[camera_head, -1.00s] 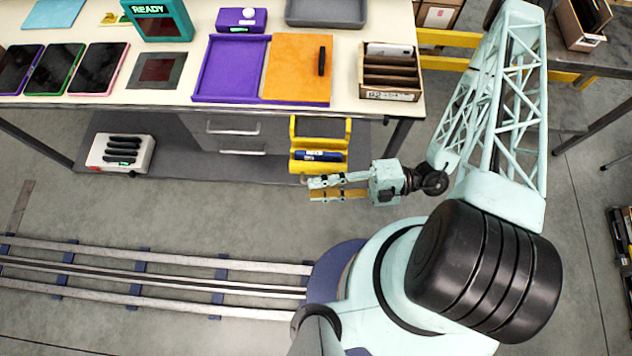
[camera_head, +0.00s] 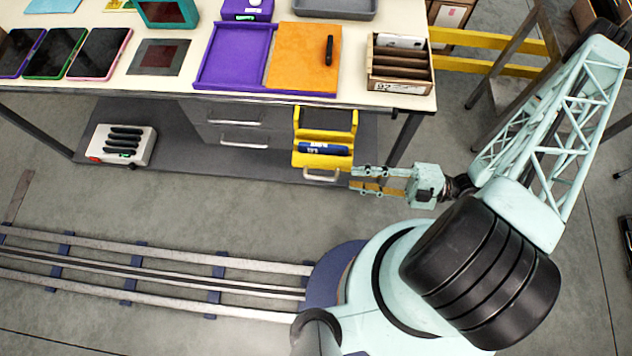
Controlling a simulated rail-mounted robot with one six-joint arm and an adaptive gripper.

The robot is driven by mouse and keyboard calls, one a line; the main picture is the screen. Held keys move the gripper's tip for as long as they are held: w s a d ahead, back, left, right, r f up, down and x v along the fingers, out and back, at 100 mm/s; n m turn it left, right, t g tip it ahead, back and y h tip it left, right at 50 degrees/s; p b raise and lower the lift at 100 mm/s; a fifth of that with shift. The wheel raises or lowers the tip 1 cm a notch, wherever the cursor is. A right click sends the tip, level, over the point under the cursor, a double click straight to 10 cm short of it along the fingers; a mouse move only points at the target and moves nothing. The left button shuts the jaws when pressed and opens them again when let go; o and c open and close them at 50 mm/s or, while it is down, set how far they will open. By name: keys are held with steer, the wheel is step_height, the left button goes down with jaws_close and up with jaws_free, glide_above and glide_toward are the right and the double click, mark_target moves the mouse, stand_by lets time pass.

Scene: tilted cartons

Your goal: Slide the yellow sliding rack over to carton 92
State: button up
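The yellow sliding rack (camera_head: 298,157) sits at the table's front side, below the tabletop edge, to the right of the grey drawers. It holds a dark blue item (camera_head: 323,149) and has a pale handle (camera_head: 322,174) at its lower front. Carton 92 (camera_head: 401,87) is a brown divided carton at the tabletop's front right corner, above and to the right of the rack. My gripper (camera_head: 352,179) points left, just right of the handle and apart from it in the picture. Its two fingers are spread with nothing visible between them.
A purple tray (camera_head: 205,79) and an orange panel (camera_head: 300,62) lie on the table behind the rack. A table leg (camera_head: 405,138) stands right of the rack. A white box with black items (camera_head: 100,150) is on the lower shelf. Floor rails run left.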

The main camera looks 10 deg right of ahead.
mark_target(319, 177)
steer(key=shift+s+d+f+b, duration=0.1)
steer(key=shift+d+f+b, duration=0.25)
steer(key=shift+f, duration=0.25)
steer(key=shift+s+d+f+b, duration=0.1)
steer(key=shift+d+f+b, duration=0.15)
steer(key=shift+d+f, duration=0.3)
steer(key=shift+a, duration=0.3)
steer(key=shift+b+x, duration=0.4)
steer(key=shift+x, duration=6.3)
steer(key=shift+f, duration=0.2)
steer(key=shift+c, duration=0.5)
jaws_close()
